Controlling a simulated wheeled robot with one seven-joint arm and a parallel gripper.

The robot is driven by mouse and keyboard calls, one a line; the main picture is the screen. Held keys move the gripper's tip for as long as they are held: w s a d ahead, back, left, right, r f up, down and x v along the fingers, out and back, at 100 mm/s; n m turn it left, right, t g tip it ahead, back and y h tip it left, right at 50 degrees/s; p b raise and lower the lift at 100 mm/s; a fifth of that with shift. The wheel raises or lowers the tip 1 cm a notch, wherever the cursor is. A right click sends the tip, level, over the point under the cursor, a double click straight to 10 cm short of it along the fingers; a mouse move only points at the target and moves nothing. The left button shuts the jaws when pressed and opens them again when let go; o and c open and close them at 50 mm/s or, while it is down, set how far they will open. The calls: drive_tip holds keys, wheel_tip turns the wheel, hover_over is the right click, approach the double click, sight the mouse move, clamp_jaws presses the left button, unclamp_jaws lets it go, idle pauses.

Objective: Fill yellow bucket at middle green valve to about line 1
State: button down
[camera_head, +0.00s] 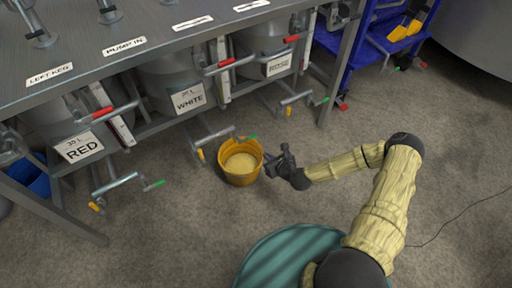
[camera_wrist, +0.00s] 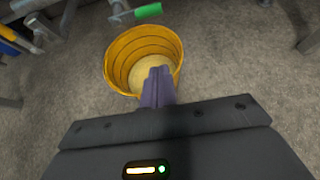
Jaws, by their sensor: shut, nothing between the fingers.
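The yellow bucket (camera_head: 241,178) stands upright on the floor below the white keg, with pale yellowish liquid inside. In the wrist view the bucket (camera_wrist: 121,47) shows several ring lines on its inner wall, with the liquid below the visible rings; I cannot read any line numbers. The middle green valve (camera_head: 250,137) is at the outlet pipe just above the bucket's back rim, and its green handle (camera_wrist: 148,11) also shows in the wrist view. I see no clear stream. My gripper (camera_head: 274,161) is shut and empty, just right of the bucket; its fingers (camera_wrist: 158,76) overlap the bucket's near rim in the wrist view.
The red keg's outlet with a green handle (camera_head: 154,185) is to the left, and the rosé keg's outlet (camera_head: 321,101) is to the right. A blue cart (camera_head: 365,50) stands at the back right. The floor (camera_head: 150,240) in front is clear.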

idle(0.3)
drive_tip(key=b+x, duration=0.6)
drive_tip(key=x, duration=0.4)
drive_tip(key=r, duration=0.4)
drive_tip(key=shift+w+a+b, duration=0.25)
drive_tip(key=shift+w+b, duration=0.1)
drive_tip(key=shift+b, duration=0.05)
